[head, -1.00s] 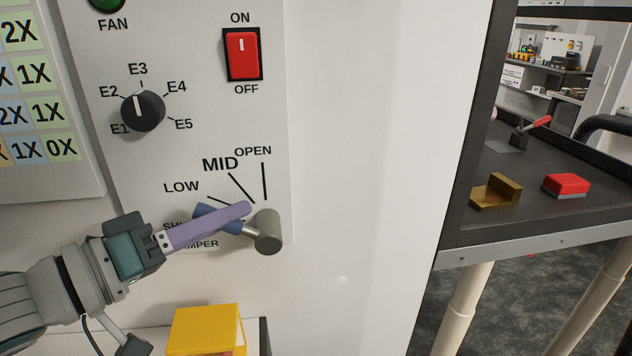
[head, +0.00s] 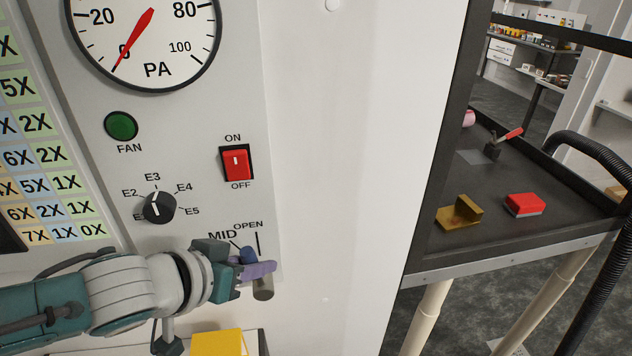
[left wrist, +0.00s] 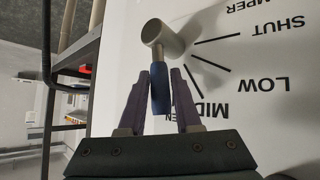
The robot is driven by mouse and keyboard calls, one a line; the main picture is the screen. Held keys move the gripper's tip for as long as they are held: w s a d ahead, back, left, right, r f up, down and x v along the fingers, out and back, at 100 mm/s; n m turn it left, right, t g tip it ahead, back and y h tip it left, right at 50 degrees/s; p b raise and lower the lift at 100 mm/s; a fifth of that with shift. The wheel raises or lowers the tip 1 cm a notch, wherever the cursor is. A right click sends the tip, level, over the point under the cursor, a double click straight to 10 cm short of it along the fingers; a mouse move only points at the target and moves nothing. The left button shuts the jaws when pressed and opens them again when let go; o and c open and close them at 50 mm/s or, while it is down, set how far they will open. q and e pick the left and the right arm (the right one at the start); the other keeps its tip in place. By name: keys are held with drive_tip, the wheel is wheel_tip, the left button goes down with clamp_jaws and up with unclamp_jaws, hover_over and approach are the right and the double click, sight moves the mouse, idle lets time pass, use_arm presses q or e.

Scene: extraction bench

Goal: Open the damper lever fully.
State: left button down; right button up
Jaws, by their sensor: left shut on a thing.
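The damper lever has a grey hub (head: 263,288) and a blue grip (head: 248,255). It points up and slightly left, between the MID and OPEN marks, close to the OPEN line (head: 258,243). My left gripper (head: 257,269) is shut on the blue grip, and its purple fingers partly cover the lever. In the left wrist view the blue grip (left wrist: 160,88) lies between the two fingers, below the hub (left wrist: 163,38). It is past the MID line there, and the OPEN label is partly hidden. My arm hides the LOW and SHUT labels in the head view. My right gripper is not in view.
Above are an E1–E5 knob (head: 159,207), a red ON/OFF switch (head: 236,164), a green FAN button (head: 121,126) and a PA gauge (head: 145,40) with its needle near 0. A yellow object (head: 217,343) stands below. A dark cart (head: 420,262) is at right.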

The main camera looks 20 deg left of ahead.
use_arm(q)
drive_tip(key=shift+w+d+r+m+g+y+p, duration=0.1)
drive_tip(key=shift+w+d+m+g+y+p, duration=0.2)
drive_tip(key=shift+d+g+y+p, duration=0.25)
drive_tip(key=shift+a, duration=0.1)
drive_tip(key=c, duration=0.9)
unclamp_jaws()
drive_tip(key=shift+s+r, duration=0.3)
drive_tip(key=shift+s, duration=0.1)
drive_tip(key=p+v, duration=0.2)
drive_tip(key=v, duration=0.6)
drive_tip(key=shift+s+r, duration=0.3)
